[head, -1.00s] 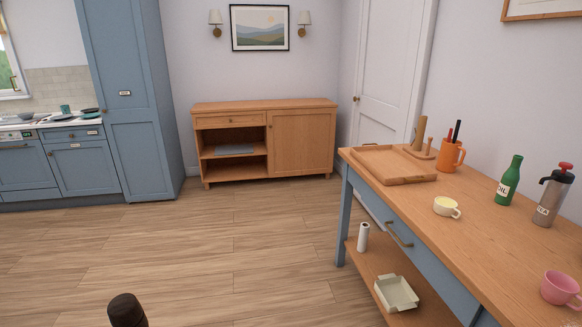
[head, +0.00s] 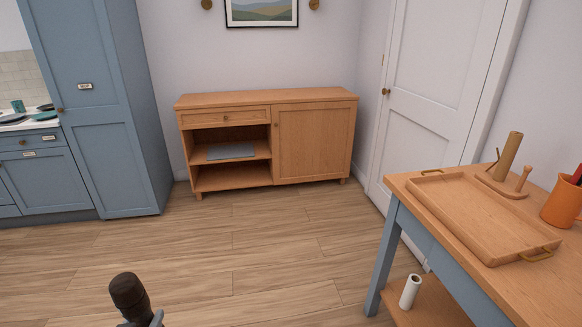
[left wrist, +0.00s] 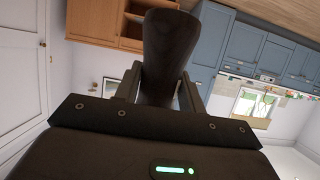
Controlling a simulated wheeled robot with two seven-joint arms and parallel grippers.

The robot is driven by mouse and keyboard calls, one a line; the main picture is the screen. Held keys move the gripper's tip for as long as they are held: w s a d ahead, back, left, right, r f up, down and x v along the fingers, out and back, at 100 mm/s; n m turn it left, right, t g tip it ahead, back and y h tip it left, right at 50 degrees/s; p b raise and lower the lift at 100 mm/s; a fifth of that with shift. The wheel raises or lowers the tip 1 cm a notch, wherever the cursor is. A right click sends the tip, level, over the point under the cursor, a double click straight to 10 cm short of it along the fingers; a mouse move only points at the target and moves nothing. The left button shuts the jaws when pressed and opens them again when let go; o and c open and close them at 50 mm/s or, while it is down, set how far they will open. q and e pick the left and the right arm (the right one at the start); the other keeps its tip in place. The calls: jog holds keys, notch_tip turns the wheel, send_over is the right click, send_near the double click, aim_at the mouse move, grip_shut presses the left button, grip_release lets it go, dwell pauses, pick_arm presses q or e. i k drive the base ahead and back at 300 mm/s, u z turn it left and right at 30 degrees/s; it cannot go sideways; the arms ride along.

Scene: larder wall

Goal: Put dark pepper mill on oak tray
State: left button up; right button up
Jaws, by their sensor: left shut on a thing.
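The dark pepper mill (head: 128,296) shows at the bottom left of the head view, upright, with its lower part cut off by the frame edge. My left gripper (head: 156,318) shows only in part beside it. In the left wrist view the mill (left wrist: 170,60) stands between the two fingers of my left gripper (left wrist: 165,88), which is shut on it. The oak tray (head: 470,222), with brass handles, lies on the wooden table at the right of the head view, well apart from the mill. My right gripper is not in view.
A wooden table (head: 408,190) with blue legs stands at right. A sideboard (head: 315,140) stands against the back wall. The floor between is clear.

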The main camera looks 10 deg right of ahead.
aim_at(511, 232)
jog(key=i, duration=1.3)
jog(key=z, duration=3.65)
